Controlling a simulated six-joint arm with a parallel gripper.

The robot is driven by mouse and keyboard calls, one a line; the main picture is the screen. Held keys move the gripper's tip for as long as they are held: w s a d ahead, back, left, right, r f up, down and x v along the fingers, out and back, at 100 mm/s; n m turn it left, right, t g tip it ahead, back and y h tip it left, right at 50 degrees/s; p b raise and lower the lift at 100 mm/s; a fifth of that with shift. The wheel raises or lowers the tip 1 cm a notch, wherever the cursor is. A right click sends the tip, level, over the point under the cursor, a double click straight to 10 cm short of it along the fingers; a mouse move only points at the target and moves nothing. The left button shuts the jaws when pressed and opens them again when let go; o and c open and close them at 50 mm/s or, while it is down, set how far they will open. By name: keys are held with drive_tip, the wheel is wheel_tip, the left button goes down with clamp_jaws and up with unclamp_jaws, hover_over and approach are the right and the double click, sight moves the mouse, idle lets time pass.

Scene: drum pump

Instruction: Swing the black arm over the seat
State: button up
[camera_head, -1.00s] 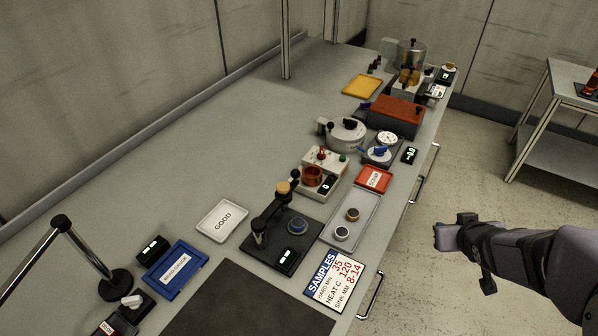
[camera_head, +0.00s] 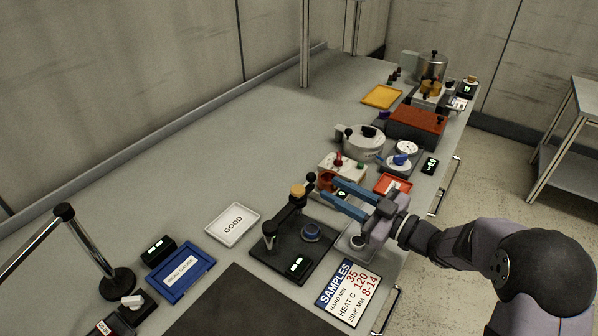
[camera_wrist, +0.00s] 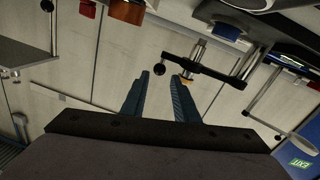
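The black arm (camera_head: 287,214) belongs to a small press on a black base (camera_head: 272,250). It has a gold knob (camera_head: 298,191) and a black ball (camera_head: 310,178) at its far end. The seat (camera_head: 311,232), a round blue-grey piece on the base, lies to the right of the arm, which is not over it. My gripper (camera_head: 325,187) is open and empty, its blue fingers pointing left toward the ball end.
A heater box with a red-topped knob (camera_head: 338,160) stands just behind my fingers. A grey tray (camera_head: 349,248) lies under my gripper, and the SAMPLES card (camera_head: 348,292) lies in front. The GOOD tray (camera_head: 232,225) is left of the press, with bare bench beyond.

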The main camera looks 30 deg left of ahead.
drive_tip(key=w+a+p, duration=0.1)
drive_tip(key=a+p, duration=0.1)
drive_tip(key=a, duration=0.9)
drive_tip(key=shift+a, duration=0.4)
drive_tip(key=shift+w, duration=0.1)
clamp_jaws()
